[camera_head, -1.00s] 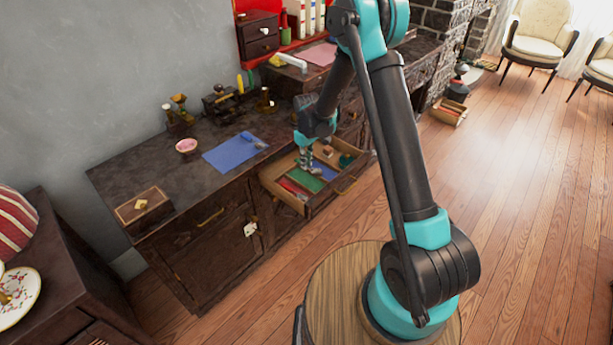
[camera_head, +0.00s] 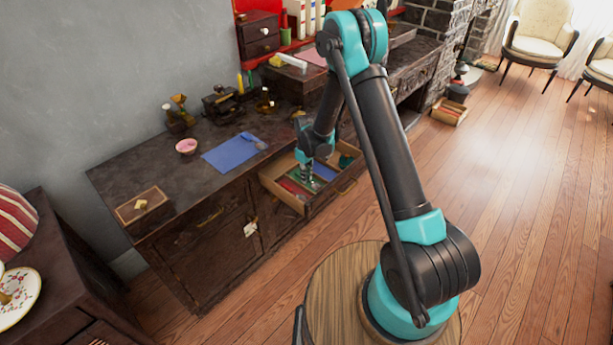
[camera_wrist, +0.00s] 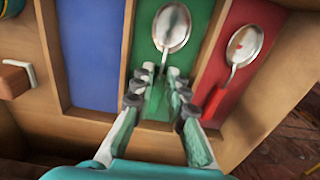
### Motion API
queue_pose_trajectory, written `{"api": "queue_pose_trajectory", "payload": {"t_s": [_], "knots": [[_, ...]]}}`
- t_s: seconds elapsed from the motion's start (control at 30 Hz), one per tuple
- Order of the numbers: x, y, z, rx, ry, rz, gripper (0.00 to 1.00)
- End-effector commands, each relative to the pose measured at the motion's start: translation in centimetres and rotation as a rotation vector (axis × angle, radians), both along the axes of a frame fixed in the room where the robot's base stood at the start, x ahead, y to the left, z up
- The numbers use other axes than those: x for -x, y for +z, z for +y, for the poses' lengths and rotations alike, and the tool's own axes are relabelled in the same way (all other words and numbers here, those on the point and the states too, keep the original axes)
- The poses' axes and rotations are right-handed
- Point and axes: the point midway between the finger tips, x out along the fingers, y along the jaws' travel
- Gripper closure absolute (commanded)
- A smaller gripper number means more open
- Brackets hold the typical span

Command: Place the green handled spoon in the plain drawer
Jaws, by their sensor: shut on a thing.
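The green handled spoon (camera_wrist: 172,30) lies in the green-lined compartment (camera_wrist: 201,48) of an open drawer in the wrist view. Its silver bowl points away from me. My gripper (camera_wrist: 159,84) is shut on its green handle, with the fingers on either side. In the head view my gripper (camera_head: 307,177) reaches down into the open drawer (camera_head: 297,206), and the spoon is too small to make out there. I cannot tell which drawer is the plain one; a closed front with a brass handle (camera_head: 209,218) is left of the open drawer.
A red-handled spoon (camera_wrist: 243,47) lies in the red compartment, right of my gripper. The blue compartment (camera_wrist: 88,50) looks empty. Drawer walls stand close around the fingers. A blue mat (camera_head: 230,155), pink bowl (camera_head: 186,146) and wooden box (camera_head: 143,206) stand on the counter.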

Motion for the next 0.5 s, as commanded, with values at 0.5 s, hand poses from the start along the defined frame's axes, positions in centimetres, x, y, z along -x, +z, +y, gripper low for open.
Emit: {"api": "queue_pose_trajectory", "payload": {"t_s": [0.5], "knots": [[-0.01, 0.04, 0.01, 0.0, 0.0, 0.0, 0.65]]}}
